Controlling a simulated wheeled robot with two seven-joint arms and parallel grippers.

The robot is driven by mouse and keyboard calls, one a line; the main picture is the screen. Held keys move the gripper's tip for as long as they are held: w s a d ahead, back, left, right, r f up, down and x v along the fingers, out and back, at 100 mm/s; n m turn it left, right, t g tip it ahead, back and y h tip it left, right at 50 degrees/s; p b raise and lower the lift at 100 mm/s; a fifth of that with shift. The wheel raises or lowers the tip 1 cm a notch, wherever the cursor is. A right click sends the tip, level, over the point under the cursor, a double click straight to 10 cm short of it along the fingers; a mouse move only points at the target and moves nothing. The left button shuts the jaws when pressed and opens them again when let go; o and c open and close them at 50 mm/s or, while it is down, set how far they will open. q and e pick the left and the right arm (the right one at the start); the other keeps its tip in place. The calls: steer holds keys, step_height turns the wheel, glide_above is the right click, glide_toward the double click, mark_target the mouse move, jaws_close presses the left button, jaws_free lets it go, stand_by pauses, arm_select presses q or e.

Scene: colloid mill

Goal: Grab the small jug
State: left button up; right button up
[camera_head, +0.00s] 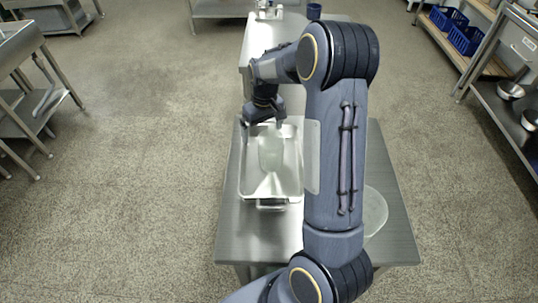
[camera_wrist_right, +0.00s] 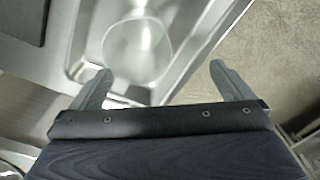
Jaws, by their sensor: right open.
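The small jug (camera_head: 270,154) is pale and translucent. It sits inside a shallow metal tray (camera_head: 243,180) on the steel table. In the right wrist view the jug (camera_wrist_right: 138,48) shows as a round, clear shape beyond the fingers, nearer the left finger. My right gripper (camera_head: 264,122) is over the far end of the tray with its fingers apart. In the wrist view the right gripper (camera_wrist_right: 160,84) has nothing between its fingertips. My left gripper is in neither view.
The steel table (camera_head: 240,242) carries the tray and a round translucent item (camera_head: 375,211), partly hidden by my right arm. Another table (camera_head: 262,38) stands behind. Shelves with blue crates (camera_head: 465,40) and metal bowls (camera_head: 510,90) are at right.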

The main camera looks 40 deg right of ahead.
mark_target(269, 145)
steer(key=d+f, duration=0.1)
steer(key=f, duration=0.5)
steer(key=d+f, duration=0.1)
steer(key=f, duration=0.2)
steer(key=shift+w+d+f, duration=0.2)
steer(key=shift+d+f, duration=0.1)
steer(key=shift+f, duration=0.1)
steer(key=shift+c, duration=0.4)
steer(key=shift+r, duration=0.1)
steer(key=c, duration=1)
